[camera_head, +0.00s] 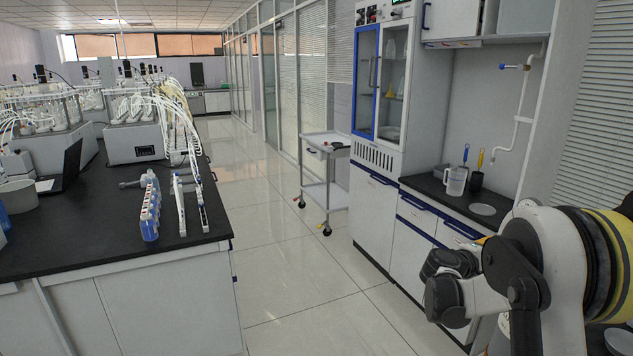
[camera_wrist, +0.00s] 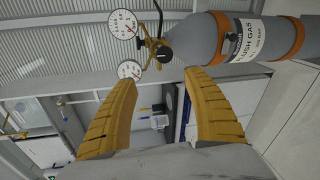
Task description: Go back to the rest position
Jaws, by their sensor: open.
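My gripper (camera_wrist: 160,112) shows in the wrist view as two yellow ribbed fingers standing wide apart. It is open, with nothing between the fingers. In the head view my arm is folded at the lower right, in front of the counter on the right. The gripper's fingertips cannot be made out there. In the wrist view a grey gas cylinder (camera_wrist: 235,40) with a label and orange bands lies across the upper right of the picture. Its brass valve with gauges (camera_wrist: 155,47) is just beyond the fingers, apart from them as far as I can see.
A dark bench (camera_head: 110,236) with reactors (camera_head: 135,140), a blue bottle rack (camera_head: 150,210) and pipettes (camera_head: 180,205) stands on the left. A white trolley (camera_head: 326,150) and a cabinet (camera_head: 378,215) stand right of centre. The tiled aisle (camera_head: 285,230) between is clear.

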